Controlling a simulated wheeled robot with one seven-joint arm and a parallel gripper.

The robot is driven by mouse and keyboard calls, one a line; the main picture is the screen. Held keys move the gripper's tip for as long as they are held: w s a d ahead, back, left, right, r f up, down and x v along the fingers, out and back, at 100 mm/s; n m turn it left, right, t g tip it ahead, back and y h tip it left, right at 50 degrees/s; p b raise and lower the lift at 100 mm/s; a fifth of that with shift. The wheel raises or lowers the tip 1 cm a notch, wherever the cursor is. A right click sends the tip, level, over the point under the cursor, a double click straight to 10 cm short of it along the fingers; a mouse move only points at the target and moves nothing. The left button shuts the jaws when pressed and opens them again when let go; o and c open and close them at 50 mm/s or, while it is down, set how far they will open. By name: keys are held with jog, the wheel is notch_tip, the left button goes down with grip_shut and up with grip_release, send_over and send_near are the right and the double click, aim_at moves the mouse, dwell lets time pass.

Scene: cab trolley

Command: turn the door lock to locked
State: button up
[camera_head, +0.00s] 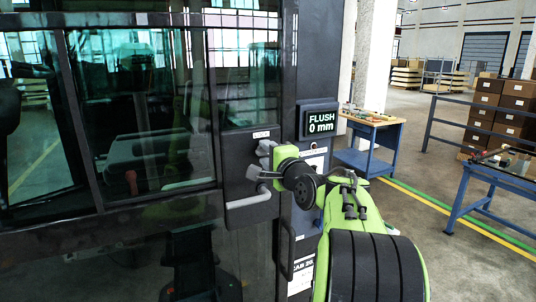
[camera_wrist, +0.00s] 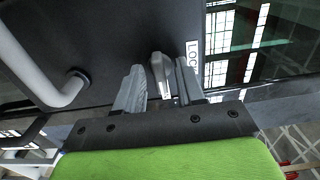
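The door lock is a small grey turn piece (camera_wrist: 160,76) on the dark lock plate (camera_wrist: 112,30), beside a white label (camera_wrist: 192,52) reading "LOC", the rest cut off. My gripper (camera_wrist: 159,86) has its two grey fingers apart, one on each side of the turn piece. Narrow gaps seem to show on both sides; I cannot tell whether either finger touches it. In the head view my gripper (camera_head: 258,162) is at the lock plate (camera_head: 236,146) and hides the turn piece.
A grey bent door handle (camera_head: 248,200) sits just below my gripper; it also shows in the wrist view (camera_wrist: 45,75). A "FLUSH 0 mm" display (camera_head: 321,121) is on the pillar to the right. Glass panes (camera_head: 130,110) lie left. A blue table (camera_head: 372,135) stands behind, right.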

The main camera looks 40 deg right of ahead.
grip_shut()
jog(key=n+b, duration=0.1)
jog(key=n, duration=0.1)
jog(key=n+b, duration=0.2)
jog(key=shift+f+n+b, duration=0.2)
jog(key=shift+n+b, duration=0.1)
jog(key=n+b, duration=0.2)
jog(key=n, duration=0.2)
jog(key=shift+n+b, duration=0.3)
jog(key=shift+b, duration=0.05)
jog(key=n+b, duration=0.2)
jog(key=n, duration=0.2)
jog(key=shift+n, duration=0.3)
jog(key=shift+r+n+b, duration=0.1)
jog(key=shift+n+b, duration=0.85)
jog(key=shift+n, duration=1.15)
